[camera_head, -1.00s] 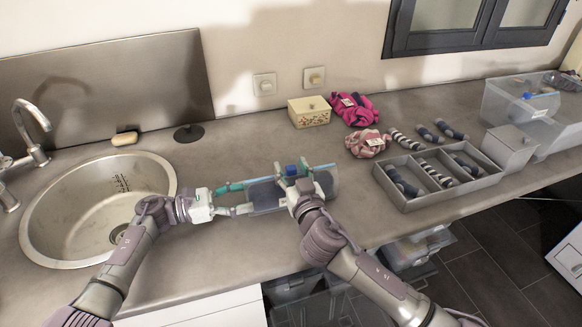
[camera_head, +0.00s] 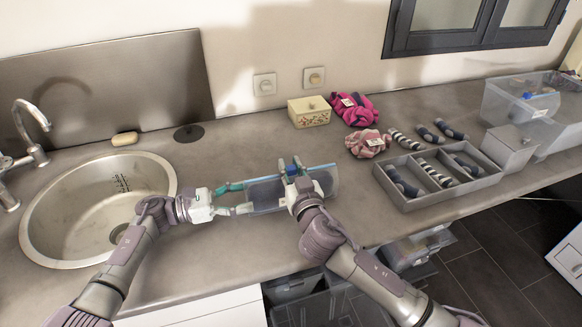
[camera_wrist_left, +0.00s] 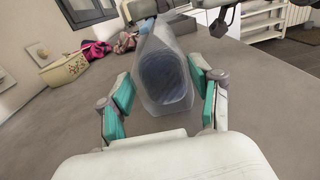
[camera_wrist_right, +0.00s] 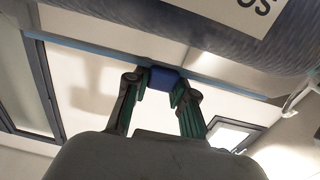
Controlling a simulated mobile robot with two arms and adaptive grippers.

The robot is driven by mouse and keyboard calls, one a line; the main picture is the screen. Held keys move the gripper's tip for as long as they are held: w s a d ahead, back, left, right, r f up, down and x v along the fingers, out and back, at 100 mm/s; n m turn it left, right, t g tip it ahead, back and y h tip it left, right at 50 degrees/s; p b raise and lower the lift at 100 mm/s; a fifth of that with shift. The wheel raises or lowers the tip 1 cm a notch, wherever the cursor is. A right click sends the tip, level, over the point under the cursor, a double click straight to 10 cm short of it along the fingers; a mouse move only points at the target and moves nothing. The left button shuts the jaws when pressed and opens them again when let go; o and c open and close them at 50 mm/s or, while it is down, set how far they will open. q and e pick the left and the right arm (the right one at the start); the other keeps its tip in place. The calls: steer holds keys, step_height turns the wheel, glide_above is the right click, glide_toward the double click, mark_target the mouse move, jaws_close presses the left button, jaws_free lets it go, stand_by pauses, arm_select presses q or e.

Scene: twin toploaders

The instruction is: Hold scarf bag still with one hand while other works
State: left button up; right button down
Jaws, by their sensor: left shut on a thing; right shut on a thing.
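The scarf bag (camera_head: 265,194) is a clear bag with a dark blue roll inside, lying on the counter in front of me. My left gripper (camera_head: 243,197) is shut on its left end, one finger on each side; the left wrist view shows the bag (camera_wrist_left: 165,82) between the fingers. My right gripper (camera_head: 291,170) is over the bag's right half. In the right wrist view its fingertips are shut on a blue slider (camera_wrist_right: 164,78) on the light blue strip (camera_wrist_right: 225,84) along the bag's edge. In the head view the fingers mostly hide the slider.
A sink (camera_head: 95,205) is at the left. A floral box (camera_head: 309,111), a pink bundle (camera_head: 352,108) and a paler bundle (camera_head: 368,143) stand behind the bag. A grey divided tray (camera_head: 408,204) with rolled socks is to the right. The counter's front edge is close.

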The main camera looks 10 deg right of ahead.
mark_target(255, 181)
steer(key=a, duration=0.8)
steer(key=shift+s+a, duration=0.35)
steer(key=shift+a, duration=0.05)
steer(key=c, duration=0.9)
jaws_free()
steer(key=shift+c, duration=0.2)
steer(key=s, duration=0.8)
steer(key=s+d, duration=0.1)
steer(key=s, duration=0.3)
arm_select(q)
steer(key=o, duration=1.6)
